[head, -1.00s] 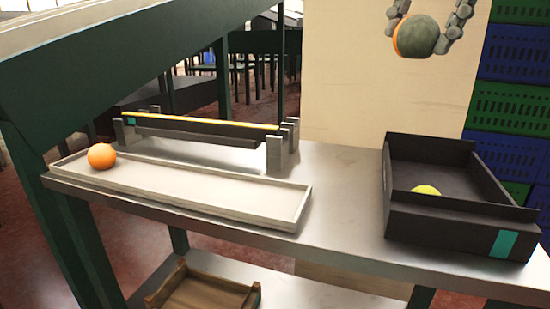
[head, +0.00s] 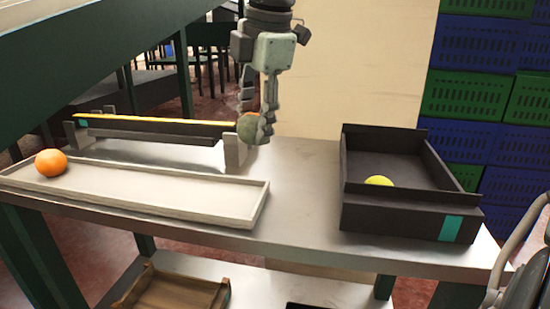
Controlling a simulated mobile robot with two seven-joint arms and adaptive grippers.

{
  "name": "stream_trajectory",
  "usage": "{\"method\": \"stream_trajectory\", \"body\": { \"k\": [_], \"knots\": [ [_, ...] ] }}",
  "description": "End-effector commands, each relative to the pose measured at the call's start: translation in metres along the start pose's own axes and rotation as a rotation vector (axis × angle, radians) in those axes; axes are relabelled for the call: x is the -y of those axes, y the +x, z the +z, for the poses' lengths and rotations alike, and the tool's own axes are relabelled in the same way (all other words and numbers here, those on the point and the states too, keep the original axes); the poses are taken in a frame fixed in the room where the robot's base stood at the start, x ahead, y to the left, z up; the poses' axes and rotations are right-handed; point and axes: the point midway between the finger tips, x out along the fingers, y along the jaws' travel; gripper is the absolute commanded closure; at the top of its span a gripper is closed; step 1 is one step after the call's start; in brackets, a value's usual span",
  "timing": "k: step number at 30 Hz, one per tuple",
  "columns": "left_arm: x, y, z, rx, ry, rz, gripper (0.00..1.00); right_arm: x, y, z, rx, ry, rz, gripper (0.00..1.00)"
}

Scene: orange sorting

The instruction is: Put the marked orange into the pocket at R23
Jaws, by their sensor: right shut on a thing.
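My right gripper (head: 257,115) hangs in the upper middle of the head view, fingers pointing down. It is shut on a round fruit (head: 252,133), grey-green with an orange part at its upper edge; the fingers partly hide it. The fruit shows in front of the right end of a dark rail and appears to be above the table; the exact gap cannot be told. A plain orange (head: 51,162) lies at the left end of a long pale tray (head: 150,190). No pocket labelled R23 can be made out. My left gripper is not in view.
The dark rail (head: 150,128) with a yellow top edge stands on grey supports behind the tray. A black open box (head: 400,217) with a teal label holds a yellow ball (head: 378,181). Bare metal table (head: 305,195) lies between tray and box. A wooden tray (head: 175,291) sits below.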

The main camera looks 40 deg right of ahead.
Motion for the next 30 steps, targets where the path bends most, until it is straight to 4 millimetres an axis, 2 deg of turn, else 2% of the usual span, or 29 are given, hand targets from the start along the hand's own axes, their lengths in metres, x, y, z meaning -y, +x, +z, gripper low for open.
{"method": "stream_trajectory", "body": {
  "k": [4, 9, 11, 19, 30],
  "knots": [
    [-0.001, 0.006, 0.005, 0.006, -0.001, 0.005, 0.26, 0.025, 0.01, 0.021, -0.006, -0.001, -0.001, 0.85],
    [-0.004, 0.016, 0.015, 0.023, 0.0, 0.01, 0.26, 0.039, 0.017, 0.034, -0.001, -0.001, 0.0, 0.85],
    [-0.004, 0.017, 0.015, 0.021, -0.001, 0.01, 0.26, 0.041, 0.02, 0.035, -0.001, -0.001, -0.002, 0.85],
    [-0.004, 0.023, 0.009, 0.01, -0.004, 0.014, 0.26, 0.051, 0.054, 0.035, -0.001, -0.001, -0.003, 0.85],
    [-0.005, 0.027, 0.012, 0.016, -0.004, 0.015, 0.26, 0.052, 0.058, 0.035, 0.0, 0.0, -0.001, 0.85]
  ]
}}
